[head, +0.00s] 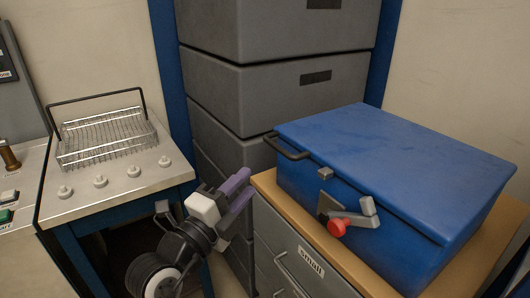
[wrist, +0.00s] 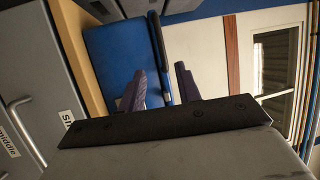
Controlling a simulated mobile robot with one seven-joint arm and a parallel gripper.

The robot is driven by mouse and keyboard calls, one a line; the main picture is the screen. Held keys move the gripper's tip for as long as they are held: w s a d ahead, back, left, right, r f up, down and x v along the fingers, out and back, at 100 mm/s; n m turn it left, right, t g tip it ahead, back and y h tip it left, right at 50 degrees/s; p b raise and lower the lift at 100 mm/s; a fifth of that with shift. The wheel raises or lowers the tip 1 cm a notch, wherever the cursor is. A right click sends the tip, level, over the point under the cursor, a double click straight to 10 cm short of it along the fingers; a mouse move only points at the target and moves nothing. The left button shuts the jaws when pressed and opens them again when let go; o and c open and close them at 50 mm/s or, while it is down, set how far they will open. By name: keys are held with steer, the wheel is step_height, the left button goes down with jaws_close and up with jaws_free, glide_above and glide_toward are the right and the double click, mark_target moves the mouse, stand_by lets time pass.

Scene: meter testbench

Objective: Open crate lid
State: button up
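The blue crate (head: 350,205) stands on a wooden-topped cabinet at the right of the head view. Its blue lid (head: 400,150) is down. A black bar handle (head: 291,150) is on its left side; a grey latch with a red knob (head: 337,228) is on the front. My gripper (head: 243,190), with purple fingers, is left of the crate, apart from it and lower than the lid. In the wrist view my gripper (wrist: 160,84) is open and empty. The crate's blue side (wrist: 108,55) and a dark bar along the lid edge (wrist: 160,50) show beyond the fingers.
Grey stacked drawers (head: 285,85) stand behind my gripper. The cabinet (head: 295,245) under the crate has a drawer labelled small. A bench at the left holds a wire basket (head: 105,137) and several small knobs. A wall is close behind the crate.

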mark_target(277, 150)
steer(key=p+x, duration=0.5)
steer(key=x, duration=0.7)
steer(key=shift+r, duration=0.15)
steer(key=shift+w+d, duration=0.35)
steer(key=shift+w, duration=0.2)
jaws_close()
